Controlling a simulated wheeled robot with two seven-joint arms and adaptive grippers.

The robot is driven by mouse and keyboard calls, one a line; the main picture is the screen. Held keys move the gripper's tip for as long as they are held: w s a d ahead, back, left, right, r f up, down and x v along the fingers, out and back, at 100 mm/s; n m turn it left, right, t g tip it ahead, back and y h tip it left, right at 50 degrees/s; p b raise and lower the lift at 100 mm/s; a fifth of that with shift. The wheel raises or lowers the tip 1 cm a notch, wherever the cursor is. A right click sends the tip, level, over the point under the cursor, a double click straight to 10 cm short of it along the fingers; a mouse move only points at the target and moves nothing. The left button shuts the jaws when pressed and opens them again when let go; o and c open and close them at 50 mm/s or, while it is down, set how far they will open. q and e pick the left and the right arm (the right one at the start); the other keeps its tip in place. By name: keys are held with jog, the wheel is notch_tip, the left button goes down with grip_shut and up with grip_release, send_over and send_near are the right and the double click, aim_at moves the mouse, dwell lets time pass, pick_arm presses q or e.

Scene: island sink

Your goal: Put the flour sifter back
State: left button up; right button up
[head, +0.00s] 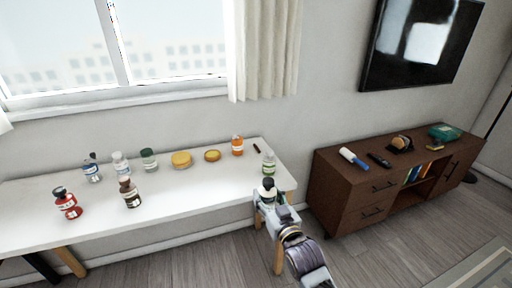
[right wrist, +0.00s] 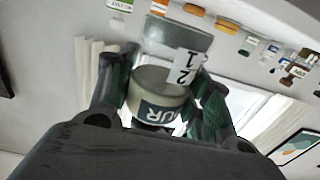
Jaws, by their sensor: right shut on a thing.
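In the right wrist view the sifter (right wrist: 160,88) shows a pale body and a blue-green label patch ending in "UR". My right gripper (head: 269,197) is shut on it, one finger on each side, over the right front end of the white table. In the right wrist view the fingers (right wrist: 158,92) flank its body, and part of it is hidden by the gripper. A pale tag with "1" and "2" (right wrist: 186,68) shows beside it. My left gripper is not in view.
A brown cabinet (head: 345,192) stands to the right across a gap.

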aim_at(269, 200)
jog(key=shift+s+r+y, duration=0.2)
jog(key=shift+y, duration=0.1)
jog(key=shift+s+a+r+n+g+y, duration=0.1)
jog(key=shift+s+r+n+g+y, duration=0.55)
jog(key=shift+s+n+y, duration=0.3)
jog(key=shift+s+d+r+n+g+y, duration=0.1)
jog(key=shift+s+r+n+g+y, duration=0.6)
jog(key=shift+y, duration=0.5)
jog(key=shift+s+a+r+n+g+y, duration=0.1)
jog(key=shift+s+r+n+g+y, duration=0.55)
jog(key=shift+n+y, duration=0.35)
jog(key=shift+s+y, duration=0.15)
jog(key=shift+y, duration=0.1)
jog(key=shift+s+a+r+n+g+y, duration=0.1)
jog(key=shift+s+r+n+g+y, duration=0.2)
jog(key=shift+s+n+g, duration=0.15)
jog(key=shift+s+r+g, duration=0.1)
jog(key=shift+g, duration=0.15)
jog(key=shift+s+n+y, duration=0.15)
jog(key=shift+n+y, duration=0.15)
jog(key=shift+r, duration=0.15)
jog(key=shift+s+a+r+n+g+y, duration=0.2)
jog(key=shift+s+r+n+g+y, duration=0.15)
jog(key=shift+g, duration=0.25)
jog(key=shift+s, duration=0.1)
